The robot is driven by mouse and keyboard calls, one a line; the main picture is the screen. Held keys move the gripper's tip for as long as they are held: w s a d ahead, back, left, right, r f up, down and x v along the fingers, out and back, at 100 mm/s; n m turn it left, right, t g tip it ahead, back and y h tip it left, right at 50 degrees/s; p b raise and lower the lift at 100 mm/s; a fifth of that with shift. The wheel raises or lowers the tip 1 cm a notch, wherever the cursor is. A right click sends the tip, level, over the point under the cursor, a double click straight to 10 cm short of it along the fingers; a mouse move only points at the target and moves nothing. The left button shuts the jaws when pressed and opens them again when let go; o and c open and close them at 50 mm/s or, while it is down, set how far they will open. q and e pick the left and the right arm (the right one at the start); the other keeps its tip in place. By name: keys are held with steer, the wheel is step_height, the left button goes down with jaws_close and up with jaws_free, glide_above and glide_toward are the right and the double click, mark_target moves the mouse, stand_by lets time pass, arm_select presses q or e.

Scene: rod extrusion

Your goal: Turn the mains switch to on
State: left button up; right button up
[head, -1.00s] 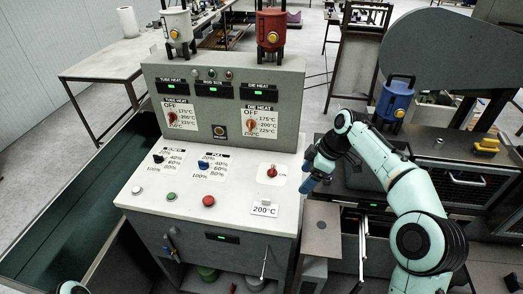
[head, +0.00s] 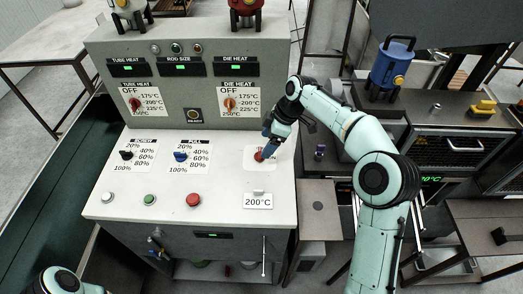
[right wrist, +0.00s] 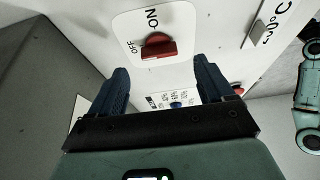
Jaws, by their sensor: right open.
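The mains switch (head: 259,155) is a red rotary knob on a white plate at the right of the console's sloped top. In the right wrist view the knob (right wrist: 158,46) sits beside the printed words OFF and ON. Its handle lies roughly level in that picture, on the OFF side as far as I can tell. My right gripper (head: 267,146) is at the knob in the head view and partly covers it. In the right wrist view the gripper (right wrist: 163,76) is open and empty, its fingers to either side and short of the knob. My left gripper is out of view.
A red button (head: 193,200), a green button (head: 149,199) and a 200°C sign (head: 258,201) are along the console's front. The screw dial (head: 126,155) and pull dial (head: 181,156) are to the left. A blue canister (head: 391,63) stands at the back right.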

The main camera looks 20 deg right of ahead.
mark_target(260, 152)
steer(key=x, duration=0.5)
steer(key=shift+r, duration=0.1)
steer(key=c, duration=1)
steer(key=shift+c, duration=0.2)
